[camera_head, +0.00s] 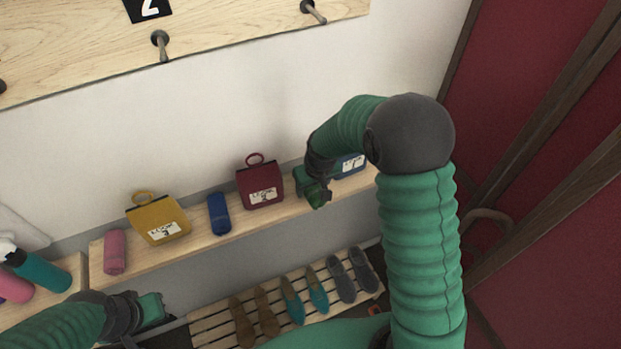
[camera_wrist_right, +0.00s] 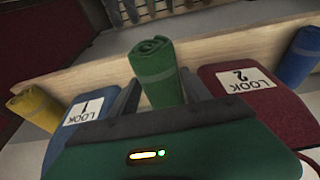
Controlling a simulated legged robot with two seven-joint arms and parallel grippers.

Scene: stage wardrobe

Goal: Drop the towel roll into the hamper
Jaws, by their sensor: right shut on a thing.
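My right gripper (camera_head: 316,192) is over the wall shelf, between the red pouch and the blue pouch. It is shut on a green towel roll (camera_wrist_right: 155,62), which stands out between the two fingers in the right wrist view. In the head view only a small part of the green roll (camera_head: 318,200) shows under the gripper. I cannot tell if the roll touches the shelf. My left gripper (camera_head: 150,310) is at the lower left, in front of the shelf, and its jaw state is unclear. No hamper can be made out in either view.
The shelf (camera_head: 290,213) holds a pink roll (camera_head: 115,252), yellow pouch (camera_head: 158,218), blue roll (camera_head: 219,213), red pouch (camera_head: 260,184) and blue pouch (camera_head: 350,163). A slatted rack (camera_head: 208,327) with shoes is below. Pegs (camera_head: 160,44) stick out above; red panels stand right.

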